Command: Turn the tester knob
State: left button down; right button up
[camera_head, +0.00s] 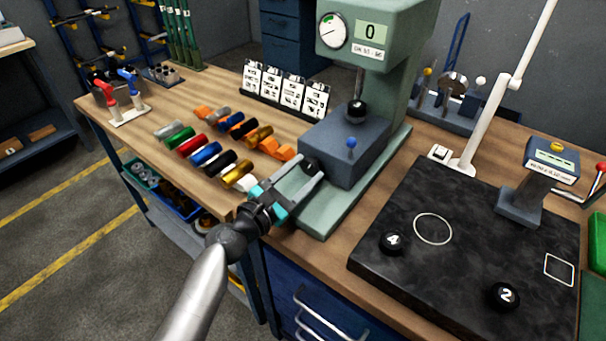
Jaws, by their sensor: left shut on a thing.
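The tester (400,40) is a green machine at the top middle of the head view, with a round dial (332,30) and a display (370,33) reading 0. A grey-blue block (345,150) sits on its base. A dark round knob (309,164) is on the block's left side, partly hidden by the fingers. My left gripper (307,171) is at this side knob, with its fingers on either side of it, shut on it. My right gripper is not in view.
Coloured cylinders (205,152) lie in rows on the wooden bench left of the tester. White cards (285,88) stand behind them. A dark stone plate (460,250) with numbered pucks (393,242) lies right.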

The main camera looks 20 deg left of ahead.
pick_arm(q)
jog(key=m+b, duration=0.2)
jog(key=m, duration=0.4)
jog(key=shift+d+f, duration=0.1)
jog(key=shift+f, duration=0.05)
jog(key=m, duration=0.3)
jog(key=shift+m+b, duration=0.3)
jog(key=shift+m, duration=1.3)
jog(key=shift+c, duration=1.4)
grip_release()
